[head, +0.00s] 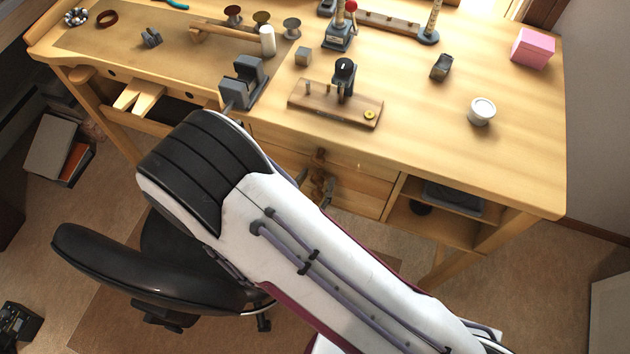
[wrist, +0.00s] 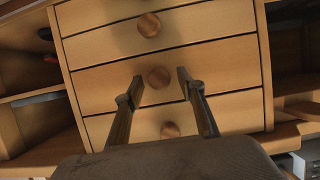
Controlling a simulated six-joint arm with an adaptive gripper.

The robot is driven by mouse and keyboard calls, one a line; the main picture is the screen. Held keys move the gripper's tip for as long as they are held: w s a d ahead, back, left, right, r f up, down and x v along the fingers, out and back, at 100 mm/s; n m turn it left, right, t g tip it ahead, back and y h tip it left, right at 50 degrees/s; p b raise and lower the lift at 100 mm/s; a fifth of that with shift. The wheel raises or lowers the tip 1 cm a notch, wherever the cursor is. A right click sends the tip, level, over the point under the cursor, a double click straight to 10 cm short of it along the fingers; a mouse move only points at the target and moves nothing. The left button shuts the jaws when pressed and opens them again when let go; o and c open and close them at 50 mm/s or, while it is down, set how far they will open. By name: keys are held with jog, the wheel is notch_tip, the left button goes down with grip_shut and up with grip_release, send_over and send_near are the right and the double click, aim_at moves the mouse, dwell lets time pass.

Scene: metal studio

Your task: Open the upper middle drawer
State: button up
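A stack of wooden drawers with round knobs fills the middle of the wrist view. One drawer front (wrist: 105,88) has a brown knob (wrist: 159,77) that shows between the fingertips of my gripper (wrist: 160,79). The fingers are apart, one on each side of this knob; contact cannot be told. Another knob (wrist: 149,25) is on the drawer above, and a lower knob (wrist: 170,130) shows between the fingers farther down. The drawer fronts look flush and shut. In the head view my gripper (head: 316,186) is at the drawer fronts (head: 358,184), partly hidden by my arm.
Open shelves (head: 432,222) are right of the drawers. The workbench (head: 440,150) carries a vise (head: 243,80), a wooden stand (head: 335,104), a white jar (head: 481,111) and a pink box (head: 533,48). A black chair (head: 150,270) stands in front, left of my arm.

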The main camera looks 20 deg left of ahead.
grip_shut()
jog(key=s, duration=0.9)
jog(key=shift+s, duration=0.15)
dwell(0.4)
grip_release()
notch_tip(320, 180, up, 8)
jog(key=s, duration=0.2)
jog(key=shift+s, duration=0.35)
dwell(0.7)
